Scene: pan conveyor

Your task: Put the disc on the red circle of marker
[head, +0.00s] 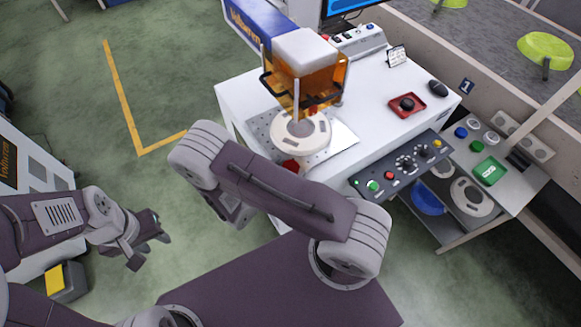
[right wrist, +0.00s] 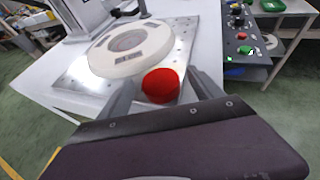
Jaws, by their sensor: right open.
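A cream disc (head: 300,132) with a darker ring centre lies on the metal plate (head: 262,134) of the laser marker, under its orange cover (head: 320,78). In the right wrist view the disc (right wrist: 131,48) fills the upper left. A round red piece (right wrist: 161,86) at its near edge lies between the fingers of my open right gripper (right wrist: 165,90); I cannot tell if they touch. It shows in the head view (head: 290,166). No red circle shows clearly. My left gripper (head: 149,238) is open, empty, away from the table.
A control panel (head: 404,163) with buttons juts from the table's front. A red tray (head: 406,104) and a black mouse (head: 438,88) sit on the white table.

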